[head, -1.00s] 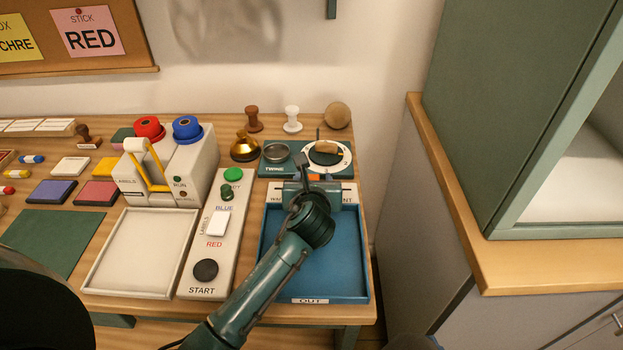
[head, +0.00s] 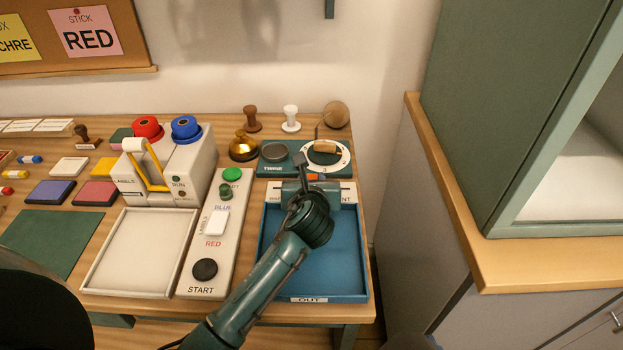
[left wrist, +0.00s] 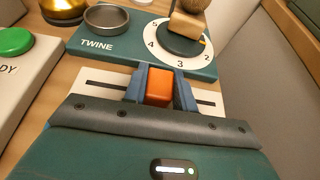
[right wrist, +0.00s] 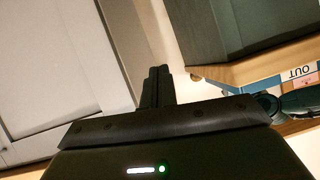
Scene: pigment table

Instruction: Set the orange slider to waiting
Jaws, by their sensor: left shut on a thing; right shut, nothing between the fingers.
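The orange slider (left wrist: 159,88) sits between the fingers of my left gripper (left wrist: 161,86), which is shut on it. In the left wrist view it stands near the middle of a dark slot in a white plate (left wrist: 98,86). In the head view a bit of the orange slider (head: 313,177) shows beside my left gripper (head: 301,180). My right gripper (right wrist: 157,85) is shut and empty, away from the slider.
The blue OUT tray (head: 346,270) lies under my left arm. Behind the slider is the TWINE unit (head: 272,170) with a numbered dial (head: 340,160) and metal cup. A START panel (head: 190,285) stands left; a green cabinet (head: 500,110) stands right.

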